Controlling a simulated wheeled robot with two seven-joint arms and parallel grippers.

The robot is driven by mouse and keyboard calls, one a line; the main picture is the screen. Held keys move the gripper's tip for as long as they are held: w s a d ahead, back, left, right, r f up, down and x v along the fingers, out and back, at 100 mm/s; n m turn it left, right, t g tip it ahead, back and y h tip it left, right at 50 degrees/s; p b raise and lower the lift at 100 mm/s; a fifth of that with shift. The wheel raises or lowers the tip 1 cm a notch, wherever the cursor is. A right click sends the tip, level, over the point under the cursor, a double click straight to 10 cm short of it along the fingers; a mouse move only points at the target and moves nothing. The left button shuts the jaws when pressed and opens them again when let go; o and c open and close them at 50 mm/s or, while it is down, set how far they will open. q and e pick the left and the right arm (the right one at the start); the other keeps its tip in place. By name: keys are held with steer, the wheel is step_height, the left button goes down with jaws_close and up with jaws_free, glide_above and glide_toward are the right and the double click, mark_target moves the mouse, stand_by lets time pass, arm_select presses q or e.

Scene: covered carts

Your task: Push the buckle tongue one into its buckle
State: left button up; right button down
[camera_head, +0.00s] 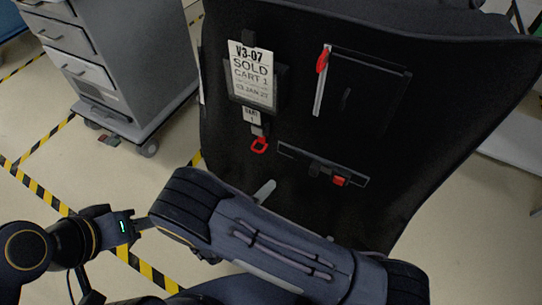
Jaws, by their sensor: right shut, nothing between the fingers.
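A black fabric cover (225,130) hangs over a cart. On it is a dark bar (293,153) with a small dark block (315,169) and a red piece (340,181) near its right end. These look like buckle parts, but I cannot tell which is tongue one or whether any is seated. My right gripper (265,191) shows only as a slim grey fingertip in front of the cover, below the bar and apart from it. It is shut and empty.
A dark panel (370,90) has a red tab (322,60). A grey drawer cabinet (160,50) stands left. My arm crosses the lower middle, blocking the cover's bottom.

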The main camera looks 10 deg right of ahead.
steer(key=shift+r, duration=0.1)
steer(key=s+d+r+m+g+y, duration=0.8)
steer(key=s+d+r+g+y, duration=0.25)
steer(key=d+r+g, duration=0.35)
steer(key=s+d+r+m+t+y+p, duration=0.1)
steer(key=s+r+t+y+p, duration=0.1)
steer(key=r+p, duration=0.8)
steer(key=s+d+r+m+t+y+p, duration=0.1)
steer(key=s+r+t+y+p, duration=0.2)
steer(key=r+p, duration=0.7)
step_height(320, 180, up, 7)
steer(key=shift+d+f+t+y, duration=0.15)
steer(key=shift+t+y, duration=0.6)
steer(key=shift+t, duration=0.45)
steer(key=shift+s, duration=0.1)
